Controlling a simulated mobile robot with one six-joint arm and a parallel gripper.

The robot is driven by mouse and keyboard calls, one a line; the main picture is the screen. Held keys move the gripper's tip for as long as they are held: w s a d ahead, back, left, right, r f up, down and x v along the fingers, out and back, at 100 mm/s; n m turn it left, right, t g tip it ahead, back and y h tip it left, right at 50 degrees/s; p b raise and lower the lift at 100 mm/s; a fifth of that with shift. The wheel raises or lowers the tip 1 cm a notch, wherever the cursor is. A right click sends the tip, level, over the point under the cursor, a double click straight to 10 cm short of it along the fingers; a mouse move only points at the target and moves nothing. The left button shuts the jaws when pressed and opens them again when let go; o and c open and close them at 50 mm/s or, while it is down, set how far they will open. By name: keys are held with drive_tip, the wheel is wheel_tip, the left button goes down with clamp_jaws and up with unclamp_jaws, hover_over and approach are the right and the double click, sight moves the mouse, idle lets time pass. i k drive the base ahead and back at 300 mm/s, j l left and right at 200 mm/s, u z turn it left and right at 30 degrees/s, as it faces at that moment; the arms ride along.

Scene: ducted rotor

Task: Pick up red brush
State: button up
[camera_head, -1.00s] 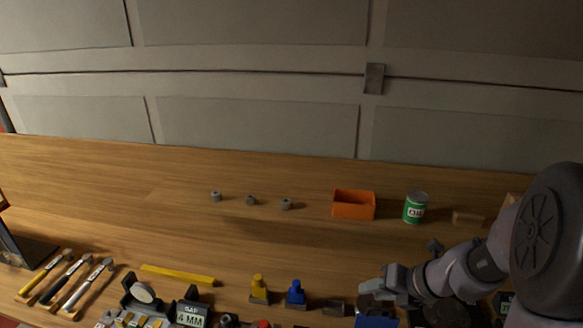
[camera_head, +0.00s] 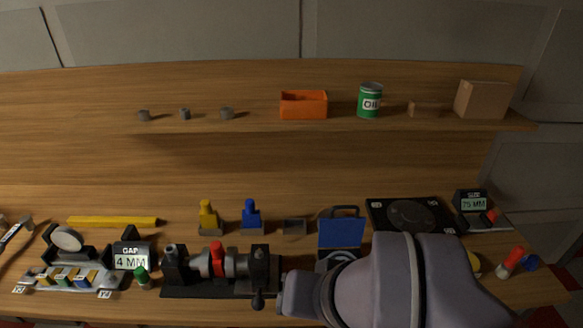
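I cannot pick out a red brush for certain. A red upright piece (camera_head: 513,259) stands at the right end of the bench, beside a small blue piece; it is too small to tell whether it is a brush. At the left edge, one tool with a pale head (camera_head: 16,231) is partly in view, and its neighbours are cut off. My grey arm covers the lower middle and right of the picture. The fingers of my gripper do not show, and part of the bench is hidden behind the arm.
On the back shelf are an orange bin (camera_head: 304,105), a green oil can (camera_head: 369,101) and a cardboard box (camera_head: 483,100). A black fixture with a red part (camera_head: 217,260) and a blue stand (camera_head: 341,234) are close to my arm.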

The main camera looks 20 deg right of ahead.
sight(504, 271)
drive_tip(key=z, duration=2.15)
